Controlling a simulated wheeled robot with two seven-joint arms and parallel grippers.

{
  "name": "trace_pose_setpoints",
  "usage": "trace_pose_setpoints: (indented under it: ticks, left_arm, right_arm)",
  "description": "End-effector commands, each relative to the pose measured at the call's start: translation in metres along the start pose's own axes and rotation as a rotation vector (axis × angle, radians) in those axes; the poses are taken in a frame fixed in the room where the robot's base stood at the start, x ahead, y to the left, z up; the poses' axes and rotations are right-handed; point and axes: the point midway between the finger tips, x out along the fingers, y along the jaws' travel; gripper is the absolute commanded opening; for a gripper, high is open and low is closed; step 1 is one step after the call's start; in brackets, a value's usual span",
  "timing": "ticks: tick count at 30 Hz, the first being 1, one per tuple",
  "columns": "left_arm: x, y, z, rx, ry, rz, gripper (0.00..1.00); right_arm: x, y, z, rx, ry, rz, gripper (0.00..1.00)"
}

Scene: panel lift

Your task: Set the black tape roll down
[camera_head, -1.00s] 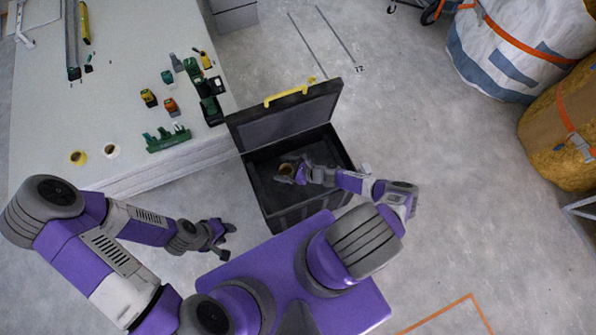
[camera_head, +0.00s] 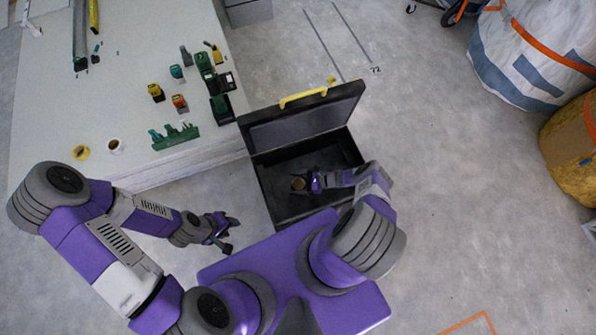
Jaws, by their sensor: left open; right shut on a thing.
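A small dark tape roll with a tan core (camera_head: 298,184) is in the jaws of my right gripper (camera_head: 304,183). The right gripper is shut on it, inside the open black toolbox (camera_head: 281,208). I cannot tell whether the roll touches the toolbox floor. The toolbox stands on the floor with its lid (camera_head: 304,118) raised at the back. My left gripper (camera_head: 230,234) is open and empty, low over the floor left of the toolbox.
Large bags (camera_head: 520,50) stand at the right. The floor right of the toolbox is clear.

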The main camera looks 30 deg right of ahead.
Motion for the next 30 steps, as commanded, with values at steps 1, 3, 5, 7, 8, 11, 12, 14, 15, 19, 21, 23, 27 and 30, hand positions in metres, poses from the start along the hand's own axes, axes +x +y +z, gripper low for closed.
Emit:
trace_pose_setpoints:
  ticks: [1,3,5,7,8,11,12,14,15,19,21,23,27,30]
  left_arm:
    - [0.003,-0.001,0.000,0.000,0.000,0.000,0.43]
    - [0.007,-0.003,0.000,0.000,0.000,0.000,0.43]
    - [0.013,-0.005,-0.001,0.000,0.000,0.000,0.43]
    - [0.021,-0.008,-0.001,0.000,0.000,0.000,0.43]
    - [0.023,-0.009,-0.001,0.000,0.000,0.000,0.43]
    - [0.028,-0.010,-0.001,0.000,0.000,0.000,0.43]
    - [0.029,-0.011,-0.001,0.000,0.000,0.000,0.43]
    - [0.028,-0.011,-0.001,0.000,0.000,0.000,0.43]
    - [0.028,-0.010,-0.001,0.000,0.000,0.000,0.43]
    - [0.027,-0.010,-0.001,0.000,0.000,0.000,0.43]
    - [0.027,-0.010,-0.001,0.000,0.001,0.000,0.43]
    - [0.027,-0.010,-0.001,0.000,0.001,0.000,0.43]
    - [0.027,-0.010,-0.002,0.000,0.001,0.000,0.43]
    - [0.027,-0.010,-0.002,0.000,0.001,0.000,0.43]
  right_arm:
    - [0.002,0.000,-0.004,-0.001,0.001,0.000,0.49]
    - [0.004,0.000,-0.010,0.001,0.000,0.000,0.49]
    - [0.008,0.000,-0.018,0.000,0.001,0.000,0.49]
    - [0.011,0.000,-0.026,0.000,0.000,0.000,0.49]
    - [0.013,0.000,-0.030,0.000,0.000,0.000,0.49]
    - [0.015,0.000,-0.036,0.000,0.000,0.000,0.49]
    - [0.016,0.000,-0.037,0.000,0.000,0.000,0.49]
    - [0.015,0.000,-0.037,0.000,0.000,0.000,0.49]
    - [0.015,0.000,-0.037,0.000,0.000,0.000,0.49]
    - [0.015,0.000,-0.036,0.000,0.000,0.000,0.49]
    - [0.015,0.000,-0.036,0.001,0.000,0.000,0.91]
    - [0.015,0.000,-0.036,0.001,0.000,0.000,1.00]
    - [0.015,0.000,-0.036,0.001,0.001,0.000,1.00]
    - [0.014,0.000,-0.036,0.001,0.001,-0.001,1.00]
